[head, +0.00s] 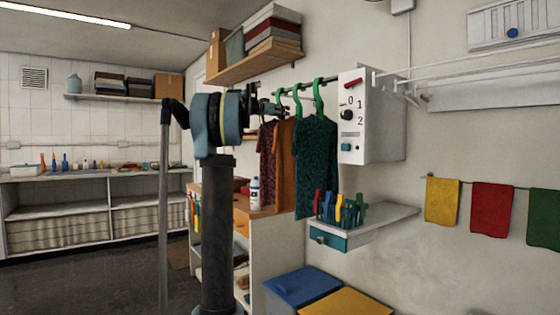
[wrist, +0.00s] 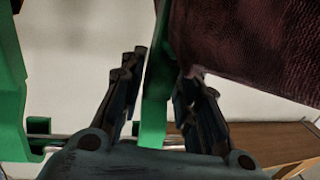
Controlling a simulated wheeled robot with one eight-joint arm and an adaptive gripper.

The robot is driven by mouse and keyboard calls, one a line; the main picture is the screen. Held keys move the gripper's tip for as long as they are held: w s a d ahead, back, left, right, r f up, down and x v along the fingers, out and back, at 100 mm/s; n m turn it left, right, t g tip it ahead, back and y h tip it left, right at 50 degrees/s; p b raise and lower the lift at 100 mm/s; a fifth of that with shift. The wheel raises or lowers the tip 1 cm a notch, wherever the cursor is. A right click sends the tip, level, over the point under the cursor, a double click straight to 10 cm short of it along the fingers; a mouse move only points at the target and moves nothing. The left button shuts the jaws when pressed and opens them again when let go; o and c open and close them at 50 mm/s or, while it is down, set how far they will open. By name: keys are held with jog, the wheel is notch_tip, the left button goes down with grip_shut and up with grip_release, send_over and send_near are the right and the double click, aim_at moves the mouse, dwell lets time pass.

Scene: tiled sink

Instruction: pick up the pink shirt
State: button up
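A dark reddish, patterned shirt (head: 268,150) hangs leftmost on the rail; it is the nearest to pink of the hanging clothes. In the wrist view its cloth (wrist: 255,40) fills the upper right. My gripper (head: 270,107) is up at the rail by the hanger tops. In the wrist view my gripper (wrist: 162,68) is open, with its fingers on either side of a green hanger part (wrist: 157,95). A gap shows on the left of that part; contact on the right is unclear. The shirt's lower part is partly hidden in the head view.
An orange garment (head: 286,160) and a teal shirt (head: 316,165) hang just to the right on green hangers. A white control box (head: 370,120) is beyond them. A loaded shelf (head: 255,66) is above, and a cabinet with a white bottle (head: 254,194) is below.

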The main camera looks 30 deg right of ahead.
jog(key=shift+c, duration=0.2)
grip_shut()
jog(key=shift+r, duration=0.1)
